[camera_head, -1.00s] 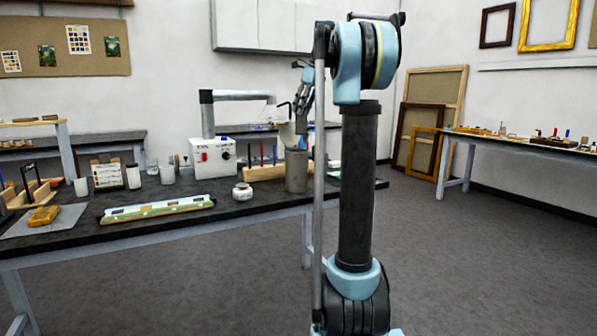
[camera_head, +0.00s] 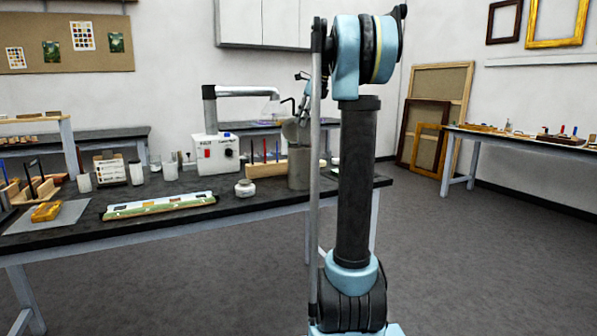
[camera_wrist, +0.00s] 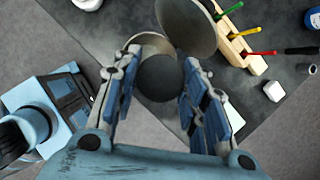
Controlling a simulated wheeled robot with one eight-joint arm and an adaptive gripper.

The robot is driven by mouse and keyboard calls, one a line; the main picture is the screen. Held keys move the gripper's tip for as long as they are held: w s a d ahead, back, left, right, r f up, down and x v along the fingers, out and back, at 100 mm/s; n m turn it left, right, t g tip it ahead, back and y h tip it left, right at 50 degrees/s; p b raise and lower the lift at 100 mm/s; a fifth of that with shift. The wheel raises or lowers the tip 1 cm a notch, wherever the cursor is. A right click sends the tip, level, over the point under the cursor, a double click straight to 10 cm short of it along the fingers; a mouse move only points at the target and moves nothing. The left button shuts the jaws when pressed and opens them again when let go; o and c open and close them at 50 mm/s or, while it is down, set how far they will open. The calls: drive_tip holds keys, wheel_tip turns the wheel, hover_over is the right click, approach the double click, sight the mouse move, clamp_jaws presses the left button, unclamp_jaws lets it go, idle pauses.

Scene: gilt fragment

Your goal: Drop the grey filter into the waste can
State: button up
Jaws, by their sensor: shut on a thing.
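The grey filter (camera_wrist: 159,78), a dark round piece, sits between the fingertips of my gripper (camera_wrist: 160,72) in the wrist view. My gripper is shut on it. Beneath it in that view is the round mouth of the waste can (camera_wrist: 134,43), with its pale inner wall showing around the filter. The can's grey lid (camera_wrist: 188,24) stands open beside the mouth. In the head view the waste can (camera_head: 299,169) is a grey cylinder at the bench's right part, with the lid (camera_head: 291,131) tilted up. My gripper (camera_head: 303,105) is above it there, partly hidden by my arm.
A wooden rack (camera_head: 266,168) with coloured tools stands left of the can, close to it. A white jar (camera_head: 245,188) and a long panel (camera_head: 158,205) lie farther left on the dark bench (camera_head: 230,208). A white control box (camera_head: 215,153) stands behind.

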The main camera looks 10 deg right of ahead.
drive_tip(key=o, duration=1.3)
drive_tip(key=v, duration=1.2)
drive_tip(key=shift+w, duration=0.1)
drive_tip(key=s+a+f+n+h, duration=0.1)
drive_tip(key=s+f+n, duration=0.7)
drive_tip(key=s+f, duration=0.5)
drive_tip(key=s+a+f+n+h, duration=0.1)
drive_tip(key=s+f+n, duration=0.8)
drive_tip(key=s+f, duration=0.5)
drive_tip(key=s+a+f+n+h, duration=0.1)
drive_tip(key=s+a+f+n, duration=0.1)
drive_tip(key=s+f+n, duration=0.6)
drive_tip(key=shift+s+f+n+g, duration=0.15)
drive_tip(key=shift+s+f, duration=0.9)
drive_tip(key=shift+f, duration=1.35)
drive_tip(key=shift+s+f+n+g, duration=0.1)
drive_tip(key=shift+s+f, duration=0.95)
drive_tip(key=shift+f, duration=1.3)
drive_tip(key=shift+s+f+n+g, duration=0.15)
drive_tip(key=shift+s+f, duration=0.85)
drive_tip(key=shift+f, duration=1.4)
